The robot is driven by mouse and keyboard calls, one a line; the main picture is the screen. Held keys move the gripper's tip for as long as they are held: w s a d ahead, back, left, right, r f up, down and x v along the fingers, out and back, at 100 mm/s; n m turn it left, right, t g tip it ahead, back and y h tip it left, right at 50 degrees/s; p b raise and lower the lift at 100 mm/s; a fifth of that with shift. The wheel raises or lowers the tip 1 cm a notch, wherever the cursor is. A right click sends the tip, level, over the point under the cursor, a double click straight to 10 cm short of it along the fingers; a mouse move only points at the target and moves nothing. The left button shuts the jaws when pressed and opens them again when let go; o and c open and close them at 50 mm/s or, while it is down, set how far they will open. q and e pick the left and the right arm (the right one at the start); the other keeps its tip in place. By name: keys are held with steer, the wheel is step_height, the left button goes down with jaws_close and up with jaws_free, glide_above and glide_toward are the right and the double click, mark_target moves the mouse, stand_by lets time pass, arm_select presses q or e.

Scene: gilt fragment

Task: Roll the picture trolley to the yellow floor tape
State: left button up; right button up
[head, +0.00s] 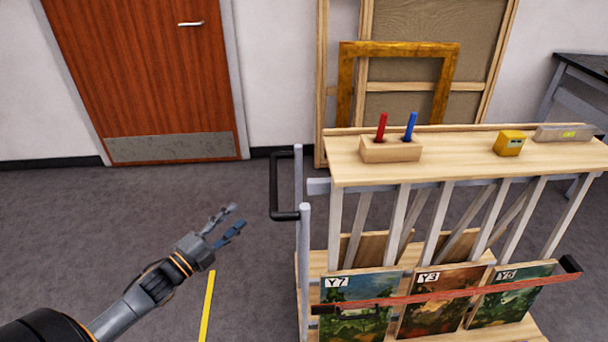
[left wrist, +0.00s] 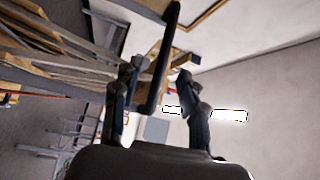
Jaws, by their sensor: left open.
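The picture trolley (head: 470,158) stands at the right in the head view, with a pale wooden top and grey metal uprights. Its black handle (head: 273,188) sticks out at its left end. Pictures labelled Y7 (head: 350,312), Y3 (head: 432,312) and Y5 (head: 512,308) lean on its lower shelf behind a red strap. The yellow floor tape (head: 208,305) lies left of the trolley. My left gripper (head: 238,217) is open and empty, left of the handle and apart from it. In the left wrist view the black handle (left wrist: 158,70) shows between the open fingers. My right gripper is not in view.
On the trolley top are a wooden block (head: 390,151) with red and blue pens, a yellow device (head: 509,143) and a grey level (head: 564,133). Frames (head: 400,48) lean on the wall behind. A dark table (head: 585,66) stands far right. The floor before the brown door (head: 145,70) is clear.

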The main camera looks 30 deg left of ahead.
mark_target(273, 182)
arm_select(q)
steer(key=x, duration=0.4)
steer(key=r+p+x, duration=0.1)
steer(key=x, duration=0.4)
steer(key=d+x, duration=0.1)
steer(key=x, duration=0.4)
steer(key=shift+r, duration=0.25)
jaws_close()
